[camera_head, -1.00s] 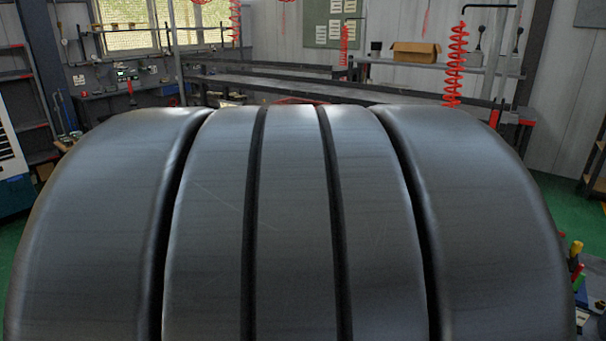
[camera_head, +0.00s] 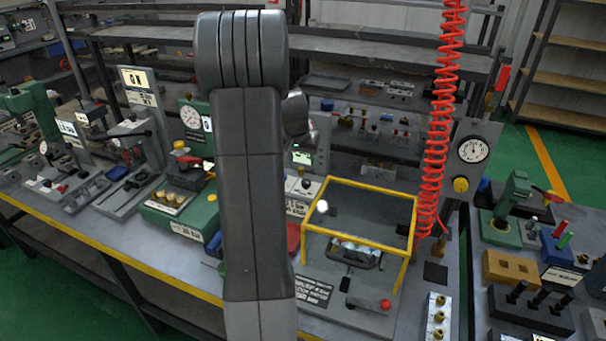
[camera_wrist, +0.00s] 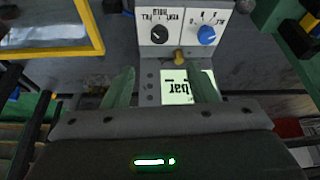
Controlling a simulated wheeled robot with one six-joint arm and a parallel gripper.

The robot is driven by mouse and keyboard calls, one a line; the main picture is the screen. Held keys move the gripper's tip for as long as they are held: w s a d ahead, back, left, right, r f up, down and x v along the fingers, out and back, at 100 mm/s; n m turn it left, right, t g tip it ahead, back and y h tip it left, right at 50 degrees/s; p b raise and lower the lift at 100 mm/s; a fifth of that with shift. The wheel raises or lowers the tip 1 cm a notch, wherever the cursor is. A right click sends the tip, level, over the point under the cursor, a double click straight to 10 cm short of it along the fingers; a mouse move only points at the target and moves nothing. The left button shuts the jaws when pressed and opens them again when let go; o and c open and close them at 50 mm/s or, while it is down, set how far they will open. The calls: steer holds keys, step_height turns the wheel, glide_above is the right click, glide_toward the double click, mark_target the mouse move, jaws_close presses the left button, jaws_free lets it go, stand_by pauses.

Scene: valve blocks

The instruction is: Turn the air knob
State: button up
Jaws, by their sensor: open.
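A yellow knob (camera_head: 460,184) sits below a round dial gauge (camera_head: 473,150) on a grey post beside the red coiled hose. In the wrist view, a pale panel carries a black knob (camera_wrist: 160,33) and a blue knob (camera_wrist: 206,35), their lettering upside down. I cannot tell for certain which knob is the air knob. My gripper (camera_wrist: 162,77) is open and empty. In the head view my arm hides the gripper.
A yellow-framed clear enclosure (camera_head: 359,188) stands right of my arm; its frame also shows top left in the wrist view (camera_wrist: 97,50). The red coiled hose (camera_head: 441,110) hangs right of it. Fixtures crowd the bench, including a green dial unit (camera_head: 196,120).

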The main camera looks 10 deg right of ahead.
mark_target(306, 181)
steer(key=p+x, duration=0.2)
steer(key=x, duration=1)
steer(key=shift+d+f+p, duration=0.15)
steer(key=shift+f+p, duration=0.2)
steer(key=shift+f, duration=0.05)
steer(key=shift+c, duration=0.4)
steer(key=c, duration=0.9)
